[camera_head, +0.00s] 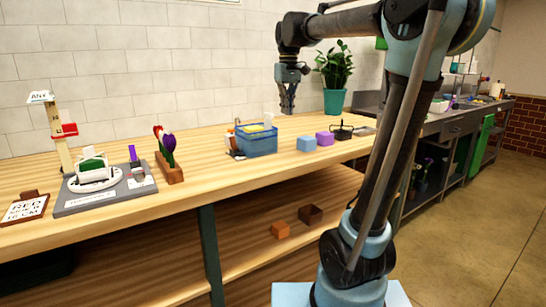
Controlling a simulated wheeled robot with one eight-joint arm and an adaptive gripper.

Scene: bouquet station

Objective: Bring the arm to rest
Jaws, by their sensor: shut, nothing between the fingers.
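My gripper (289,105) hangs from the end of my arm, pointing down above the back of the wooden bench. It is shut and empty. It is clear of the bench top, between the blue basket (257,142) and the potted plant (335,72). My arm arches up from the lower right, bends near the top of the picture and reaches left over the bench.
On the wooden bench (215,187) stand a flower holder (171,172), a grey display base (105,197), a small sign (24,208), a blue block (306,144) and a purple block (325,138). Open floor (475,210) lies at right.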

